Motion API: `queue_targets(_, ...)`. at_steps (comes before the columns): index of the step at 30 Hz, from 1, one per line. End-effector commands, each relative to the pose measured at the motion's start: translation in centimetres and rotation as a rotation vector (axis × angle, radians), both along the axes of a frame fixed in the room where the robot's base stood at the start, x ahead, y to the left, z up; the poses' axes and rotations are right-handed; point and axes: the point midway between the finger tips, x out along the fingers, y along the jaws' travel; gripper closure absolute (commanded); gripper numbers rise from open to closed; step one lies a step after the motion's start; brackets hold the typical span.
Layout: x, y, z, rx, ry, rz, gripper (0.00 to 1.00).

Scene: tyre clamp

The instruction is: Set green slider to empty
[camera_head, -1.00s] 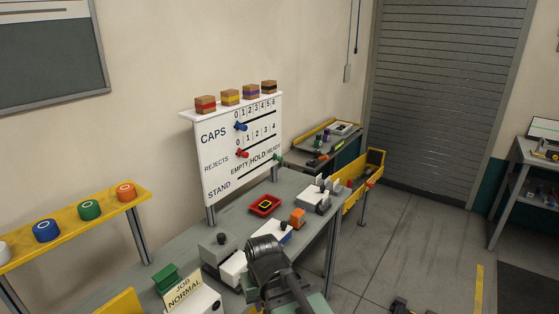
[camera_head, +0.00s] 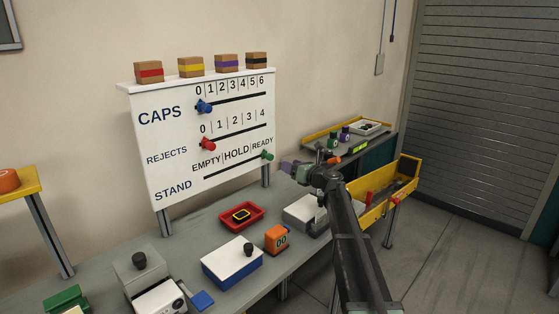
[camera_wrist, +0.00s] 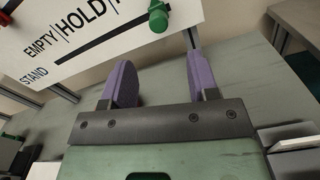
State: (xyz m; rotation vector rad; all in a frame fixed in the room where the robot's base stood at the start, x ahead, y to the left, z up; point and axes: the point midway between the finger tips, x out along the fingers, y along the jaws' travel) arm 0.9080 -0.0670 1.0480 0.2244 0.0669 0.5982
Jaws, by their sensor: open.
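The green slider (camera_head: 267,155) sits under READY, at the right end of the STAND slot on the white board (camera_head: 160,155). My gripper (camera_head: 290,166), with purple fingers, is a little to the right of the slider in the head view, pointing toward the board. The wrist view shows the green slider (camera_wrist: 158,17) ahead, at the top of the picture. My gripper (camera_wrist: 159,62) is open there, with nothing between its fingers. The slider is beyond the fingertips and apart from them. The EMPTY label is at the left end of the slot.
The blue slider (camera_head: 205,107) and red slider (camera_head: 208,144) are on the rows above. The bench below holds a red tray (camera_head: 256,222), a blue-and-white box (camera_head: 232,264) and an orange cube (camera_head: 277,239). A yellow bin (camera_head: 383,215) stands to the right.

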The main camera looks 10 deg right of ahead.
Motion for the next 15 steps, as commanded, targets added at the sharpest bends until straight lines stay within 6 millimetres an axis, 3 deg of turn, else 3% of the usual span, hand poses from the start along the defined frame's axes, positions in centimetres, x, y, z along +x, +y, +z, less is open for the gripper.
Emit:
queue_targets(5,1.6,1.1,0.0,-0.003,0.000,0.002,0.46)
queue_targets(15,7.9,5.4,0.0,-0.005,-0.001,0.004,0.46)
